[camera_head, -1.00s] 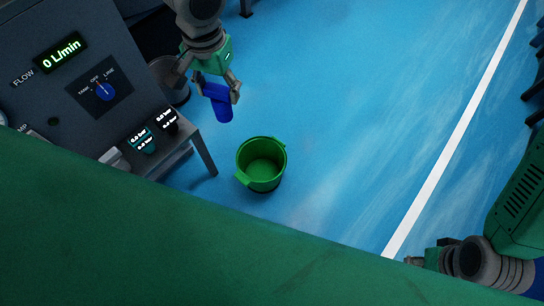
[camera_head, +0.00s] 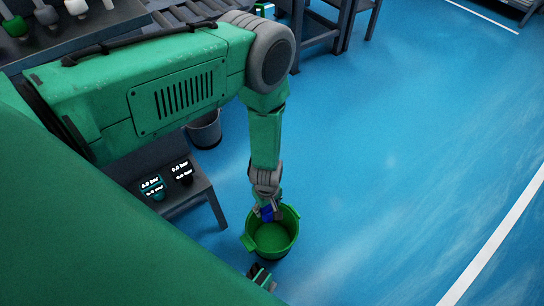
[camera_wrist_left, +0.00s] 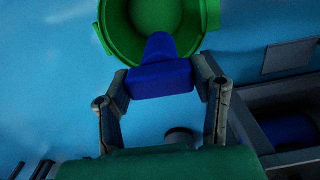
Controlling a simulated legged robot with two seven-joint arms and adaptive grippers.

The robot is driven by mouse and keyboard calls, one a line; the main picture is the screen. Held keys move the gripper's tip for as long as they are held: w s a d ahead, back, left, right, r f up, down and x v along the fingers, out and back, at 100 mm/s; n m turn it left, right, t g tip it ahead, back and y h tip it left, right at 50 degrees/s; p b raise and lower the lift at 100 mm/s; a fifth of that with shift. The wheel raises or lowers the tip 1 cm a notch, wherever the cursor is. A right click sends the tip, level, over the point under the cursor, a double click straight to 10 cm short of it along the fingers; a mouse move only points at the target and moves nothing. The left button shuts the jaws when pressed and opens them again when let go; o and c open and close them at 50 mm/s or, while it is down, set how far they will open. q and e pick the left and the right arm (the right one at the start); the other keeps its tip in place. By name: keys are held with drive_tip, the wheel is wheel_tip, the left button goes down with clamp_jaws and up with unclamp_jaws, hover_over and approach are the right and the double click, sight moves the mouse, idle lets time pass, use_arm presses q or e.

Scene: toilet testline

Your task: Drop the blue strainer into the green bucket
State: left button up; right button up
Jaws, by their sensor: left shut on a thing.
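The green bucket (camera_head: 272,238) stands open on the blue floor in the head view. My left gripper (camera_head: 267,211) is over the bucket's far rim, shut on the blue strainer (camera_head: 268,213). The strainer is mostly hidden behind the gripper in the head view. In the left wrist view the blue strainer (camera_wrist_left: 160,78) sits between the two fingers of my left gripper (camera_wrist_left: 162,88), and its narrower end overlaps the opening of the green bucket (camera_wrist_left: 158,20). My right gripper (camera_head: 262,277) may be the small part at the lower edge; its jaws are not clear.
A grey bench (camera_head: 178,200) with small gauges stands left of the bucket. A grey bin (camera_head: 205,130) is behind it. Dark frames stand at the top. The blue floor to the right is clear, with a white line (camera_head: 495,245).

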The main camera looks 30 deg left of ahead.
use_arm(q)
drive_tip(key=shift+s+d+f, duration=0.1)
drive_tip(key=shift+s+f, duration=0.15)
drive_tip(key=shift+f, duration=0.4)
drive_tip(key=f+b, duration=0.4)
drive_tip(key=shift+a+f, duration=0.2)
drive_tip(key=shift+f, duration=0.1)
drive_tip(key=shift+d+f+b, duration=0.1)
drive_tip(key=shift+f+b, duration=0.35)
drive_tip(key=shift+f, duration=0.15)
drive_tip(key=shift+r, duration=0.1)
drive_tip(key=o, duration=1.3)
wheel_tip(320, 180, up, 11)
drive_tip(key=shift+f, duration=0.1)
drive_tip(key=shift+r, duration=0.55)
